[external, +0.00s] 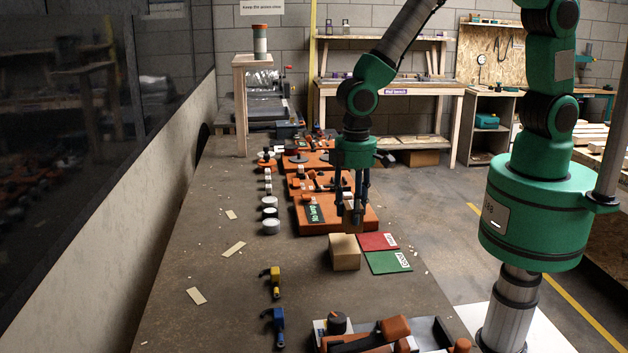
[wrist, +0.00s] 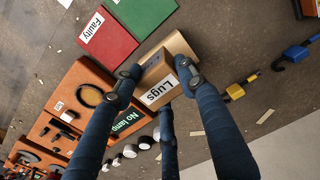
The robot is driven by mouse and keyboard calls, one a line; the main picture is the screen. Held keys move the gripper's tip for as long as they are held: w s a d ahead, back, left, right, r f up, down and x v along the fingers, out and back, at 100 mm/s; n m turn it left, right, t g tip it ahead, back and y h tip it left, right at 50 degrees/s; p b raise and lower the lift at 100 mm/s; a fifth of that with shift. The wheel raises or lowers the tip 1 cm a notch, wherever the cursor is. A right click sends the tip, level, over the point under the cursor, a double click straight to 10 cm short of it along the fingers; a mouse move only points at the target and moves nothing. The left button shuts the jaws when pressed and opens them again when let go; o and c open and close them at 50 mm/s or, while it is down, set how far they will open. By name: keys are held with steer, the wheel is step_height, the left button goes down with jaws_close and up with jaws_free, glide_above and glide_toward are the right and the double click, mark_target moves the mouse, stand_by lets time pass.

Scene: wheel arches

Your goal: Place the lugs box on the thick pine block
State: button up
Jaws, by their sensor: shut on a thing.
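The lugs box (wrist: 161,91) is a small tan box with a white "Lugs" label. My gripper (wrist: 158,72) is shut on it, with dark fingers on either side in the wrist view. In the external view my gripper (external: 352,204) points down and holds the box (external: 350,219) just beyond the thick pine block (external: 344,255). The block is a plain pale wooden block lying on the bench. In the wrist view the block (wrist: 180,44) shows partly behind the box. I cannot tell the exact gap between box and block.
A red "Faulty" mat (external: 377,241) and a green mat (external: 389,262) lie right of the block. An orange tray (external: 345,225) with a "No lamp" label lies behind it. White cylinders (external: 270,226) and yellow-and-blue tools (external: 275,281) lie left. The bench further left is mostly clear.

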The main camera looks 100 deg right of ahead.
mark_target(345, 222)
steer(key=shift+w+a+f, duration=0.1)
steer(key=shift+w, duration=0.95)
steer(key=shift+f, duration=1.75)
steer(key=shift+f+b, duration=0.15)
steer(key=shift+b, duration=0.2)
steer(key=o, duration=1.2)
steer(key=shift+o, duration=0.2)
